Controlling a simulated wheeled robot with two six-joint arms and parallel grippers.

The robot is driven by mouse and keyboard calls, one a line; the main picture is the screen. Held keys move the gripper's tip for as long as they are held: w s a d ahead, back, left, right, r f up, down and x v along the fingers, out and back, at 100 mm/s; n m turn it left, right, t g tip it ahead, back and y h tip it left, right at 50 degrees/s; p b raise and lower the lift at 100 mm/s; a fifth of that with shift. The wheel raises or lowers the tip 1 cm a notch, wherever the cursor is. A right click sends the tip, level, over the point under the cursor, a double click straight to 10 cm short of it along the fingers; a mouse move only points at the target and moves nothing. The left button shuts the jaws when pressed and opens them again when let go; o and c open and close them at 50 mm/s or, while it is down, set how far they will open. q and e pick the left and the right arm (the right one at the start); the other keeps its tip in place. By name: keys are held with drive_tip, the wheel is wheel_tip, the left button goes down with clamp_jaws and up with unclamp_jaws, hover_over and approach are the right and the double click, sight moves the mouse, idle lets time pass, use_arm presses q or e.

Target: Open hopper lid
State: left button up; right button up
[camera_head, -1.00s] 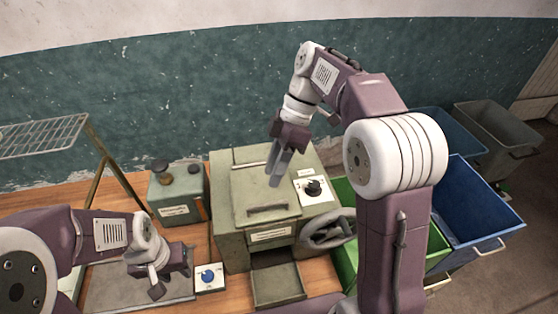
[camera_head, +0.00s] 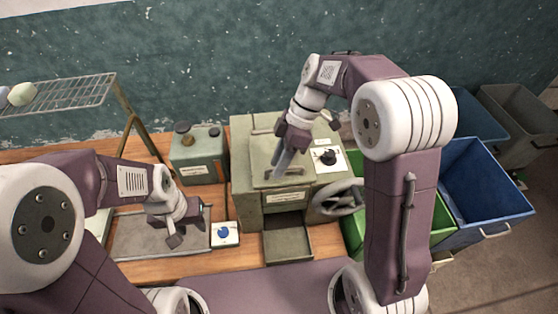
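The hopper is a grey-green box (camera_head: 245,205) in the middle of the bench. Its flat lid (camera_head: 262,150) lies closed on top. A bar handle (camera_head: 296,173) sits near the lid's front edge, partly hidden behind my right gripper. My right gripper (camera_head: 279,172) points down over the lid with its fingertips at or just above the handle. Its fingers overlap in this view, so I cannot tell whether they are open, touch the handle or hold it. My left gripper (camera_head: 174,242) hangs low over a grey tray (camera_head: 135,243), left of the hopper, with no object visible in it.
A panel with a black knob (camera_head: 327,157) is at the lid's right, and a handwheel (camera_head: 338,198) on the hopper's right side. An open drawer (camera_head: 288,243) juts out below. A blue-knob box (camera_head: 224,233), a green canister (camera_head: 197,157) and a wire rack (camera_head: 65,95) stand left. Bins (camera_head: 480,185) stand right.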

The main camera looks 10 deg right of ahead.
drive_tip(key=shift+w+d+f, duration=0.1)
drive_tip(key=shift+w+d, duration=0.05)
drive_tip(key=shift+w, duration=0.1)
clamp_jaws()
idle(1.1)
